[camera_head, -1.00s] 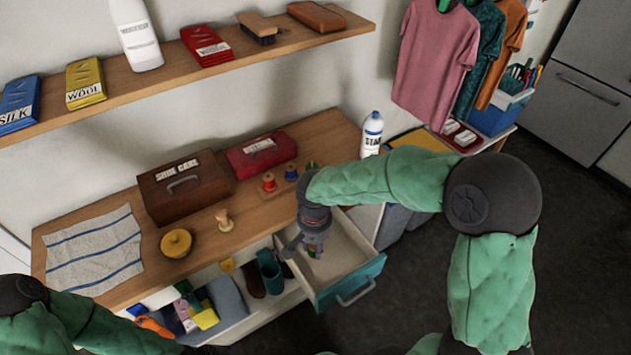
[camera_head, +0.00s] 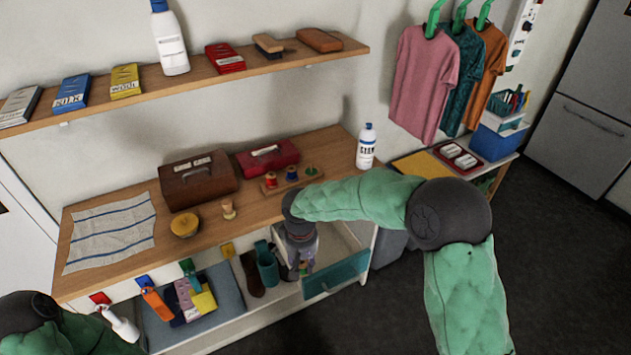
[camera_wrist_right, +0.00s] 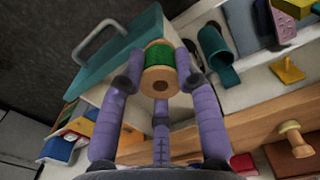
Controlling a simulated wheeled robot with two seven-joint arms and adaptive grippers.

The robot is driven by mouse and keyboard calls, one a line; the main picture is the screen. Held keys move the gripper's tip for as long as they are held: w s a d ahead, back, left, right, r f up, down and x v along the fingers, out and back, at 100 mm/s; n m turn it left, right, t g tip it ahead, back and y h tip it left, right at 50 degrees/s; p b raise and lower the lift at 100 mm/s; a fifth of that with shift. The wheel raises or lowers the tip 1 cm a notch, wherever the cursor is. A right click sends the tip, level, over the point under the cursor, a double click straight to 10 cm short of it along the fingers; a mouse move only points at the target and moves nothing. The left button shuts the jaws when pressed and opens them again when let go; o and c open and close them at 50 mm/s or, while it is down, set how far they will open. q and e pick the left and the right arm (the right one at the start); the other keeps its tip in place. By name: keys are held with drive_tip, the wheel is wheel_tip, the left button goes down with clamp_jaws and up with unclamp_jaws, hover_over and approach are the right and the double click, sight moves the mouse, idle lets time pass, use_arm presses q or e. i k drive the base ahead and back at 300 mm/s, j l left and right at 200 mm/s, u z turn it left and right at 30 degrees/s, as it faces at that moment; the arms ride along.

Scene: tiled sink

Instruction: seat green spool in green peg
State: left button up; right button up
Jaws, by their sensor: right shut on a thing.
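The green spool (camera_wrist_right: 158,62), green thread on a wooden core, is between the purple fingers of my right gripper (camera_wrist_right: 155,78) in the right wrist view. The fingers are shut on it. In the head view, my right gripper (camera_head: 299,264) points down at the left side of the open drawer (camera_head: 338,273), and the spool is mostly hidden. The green peg (camera_head: 311,171) stands at the right end of a small wooden peg base (camera_head: 270,190) on the counter, behind the gripper and apart from it.
A red spool (camera_head: 270,179) and blue spool (camera_head: 291,173) stand on the same base. A red box (camera_head: 268,158) is behind it. A white bottle (camera_head: 366,147) stands to the right. A wooden shelf (camera_head: 200,77) overhangs the counter.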

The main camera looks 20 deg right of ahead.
sight(312, 172)
drive_tip(key=k+u, duration=0.1)
drive_tip(key=u, duration=1.25)
drive_tip(key=k+l+u, duration=0.1)
drive_tip(key=l+u, duration=0.3)
drive_tip(key=k+l+u, duration=0.1)
drive_tip(key=u, duration=0.35)
drive_tip(key=k+l+u, duration=0.2)
drive_tip(key=l+u, duration=0.2)
drive_tip(key=k+l, duration=1.45)
